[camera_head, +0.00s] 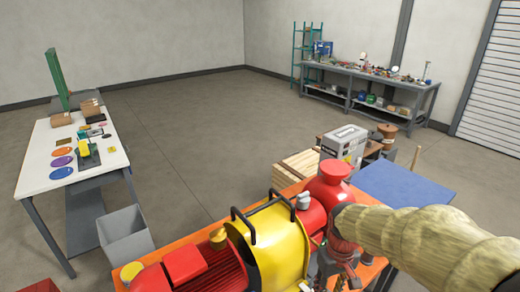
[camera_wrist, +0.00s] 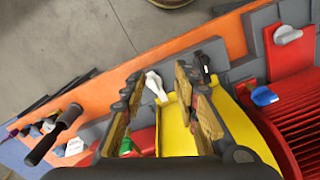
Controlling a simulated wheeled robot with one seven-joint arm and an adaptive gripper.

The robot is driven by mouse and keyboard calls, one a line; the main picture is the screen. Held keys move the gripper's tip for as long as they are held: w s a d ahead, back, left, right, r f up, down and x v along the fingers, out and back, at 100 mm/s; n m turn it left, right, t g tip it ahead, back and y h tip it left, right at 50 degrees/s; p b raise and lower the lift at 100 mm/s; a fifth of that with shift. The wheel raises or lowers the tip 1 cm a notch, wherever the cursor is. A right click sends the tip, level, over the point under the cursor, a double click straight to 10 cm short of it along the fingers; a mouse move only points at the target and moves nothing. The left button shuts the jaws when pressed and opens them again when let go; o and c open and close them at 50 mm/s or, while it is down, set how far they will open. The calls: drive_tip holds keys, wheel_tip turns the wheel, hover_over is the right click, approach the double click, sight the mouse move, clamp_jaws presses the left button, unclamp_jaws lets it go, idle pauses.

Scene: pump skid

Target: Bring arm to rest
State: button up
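My arm (camera_head: 430,240), in a beige cover, reaches in from the right in the head view and ends over the pump skid. My gripper (camera_wrist: 158,80) shows in the wrist view with its two worn tan-and-black fingers apart and nothing clearly held between them. Past the fingers lie the yellow guard (camera_wrist: 175,128) and a white lever-like part (camera_wrist: 156,86). In the head view the yellow guard (camera_head: 278,240) sits between the red motor (camera_head: 205,270) and the red pump (camera_head: 327,190). The gripper end is low beside the pump, and mostly hidden there.
A white table (camera_head: 40,150) with coloured discs stands left, with a grey bin (camera_head: 125,235) beside it. A grey box (camera_head: 345,143), a wooden crate (camera_head: 298,165) and a blue surface (camera_head: 405,182) are behind the skid. A workbench (camera_head: 365,75) is at the back. The middle floor is clear.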

drive_tip(key=s+r+m+t+b, duration=0.2)
drive_tip(key=s+r+t, duration=0.3)
drive_tip(key=s+r, duration=0.6)
drive_tip(key=s+b, duration=0.1)
drive_tip(key=s, duration=0.1)
drive_tip(key=shift+s+r+m+t+b, duration=0.3)
drive_tip(key=shift+s+r+t+b, duration=0.1)
drive_tip(key=shift+o, duration=0.4)
idle(0.6)
